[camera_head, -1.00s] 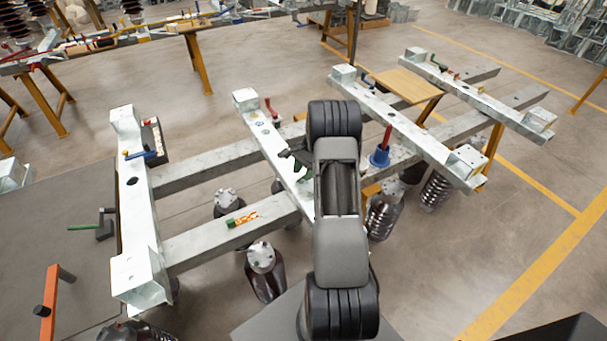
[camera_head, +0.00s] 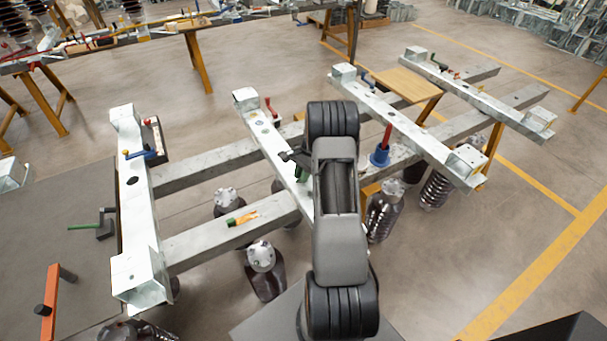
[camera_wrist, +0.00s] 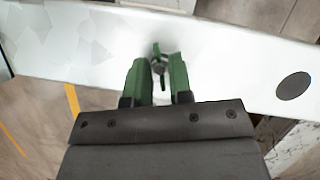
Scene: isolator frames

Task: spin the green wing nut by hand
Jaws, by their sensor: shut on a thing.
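The green wing nut (camera_wrist: 160,63) sits on a grey stud on the pale metal crossbeam (camera_wrist: 75,42) in the wrist view. Its wings stand roughly up and down in that picture. My gripper (camera_wrist: 159,72) has its two green fingers on either side of the nut, shut on it, with narrow gaps showing around parts of it. In the head view my gripper (camera_head: 302,172) is low over the second crossbeam from the left, partly behind my arm. The nut cannot be made out there.
A round dark hole (camera_wrist: 293,86) lies in the crossbeam right of the nut. In the head view, a blue piece with a red handle (camera_head: 380,156) stands right of my arm. A red-handled part (camera_head: 270,107) stands beyond my gripper. Dark ribbed insulators (camera_head: 383,212) stand below the frame.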

